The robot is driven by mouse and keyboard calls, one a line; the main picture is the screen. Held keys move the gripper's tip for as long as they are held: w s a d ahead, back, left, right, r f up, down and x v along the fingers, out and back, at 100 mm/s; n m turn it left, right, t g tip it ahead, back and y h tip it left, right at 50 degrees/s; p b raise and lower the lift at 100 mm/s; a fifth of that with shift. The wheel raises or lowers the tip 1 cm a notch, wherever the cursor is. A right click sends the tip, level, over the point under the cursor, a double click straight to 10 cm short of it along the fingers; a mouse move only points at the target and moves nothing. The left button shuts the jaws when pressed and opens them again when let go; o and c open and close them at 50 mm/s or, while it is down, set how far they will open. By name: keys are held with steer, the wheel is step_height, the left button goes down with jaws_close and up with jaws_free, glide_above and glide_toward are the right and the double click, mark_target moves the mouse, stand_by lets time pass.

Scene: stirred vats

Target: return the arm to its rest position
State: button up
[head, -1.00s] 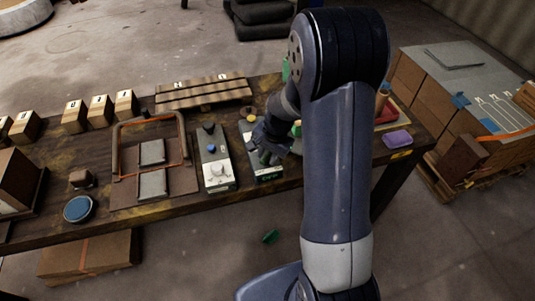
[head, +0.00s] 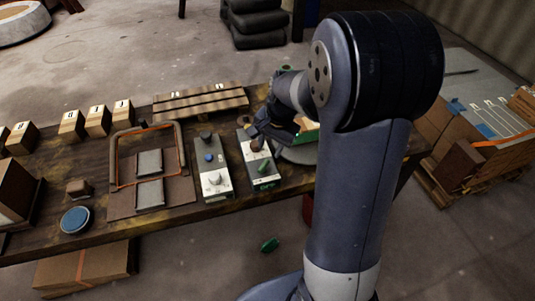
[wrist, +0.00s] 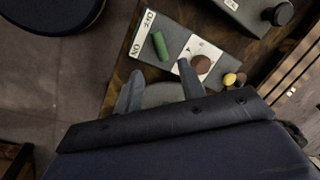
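My gripper (wrist: 160,86) is open in the wrist view, its two grey fingers apart with nothing held between them. In the head view my gripper (head: 262,138) is above the bench, close behind a small control box (head: 246,147) with a green switch (head: 263,166) and a brown knob (head: 256,145). In the wrist view the same box's green switch (wrist: 160,46) and brown knob (wrist: 201,64) lie beyond the fingertips. My bent arm fills the right middle of the head view and hides part of the bench.
The wooden bench (head: 100,232) carries a second control box (head: 212,178), a framed board (head: 120,200), a blue round pad (head: 76,218) and several lettered blocks. A loaded pallet (head: 470,190) stands at right. A green piece (head: 269,244) lies on the floor.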

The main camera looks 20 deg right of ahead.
mark_target(265, 165)
steer(key=shift+s+d+r, duration=0.1)
steer(key=shift+r, duration=0.65)
steer(key=f, duration=0.3)
steer(key=w+a+f, duration=0.1)
steer(key=f, duration=0.6)
steer(key=shift+w+a+f, duration=0.25)
steer(key=shift+w+f, duration=0.05)
steer(key=shift+f, duration=0.1)
steer(key=shift+r, duration=0.15)
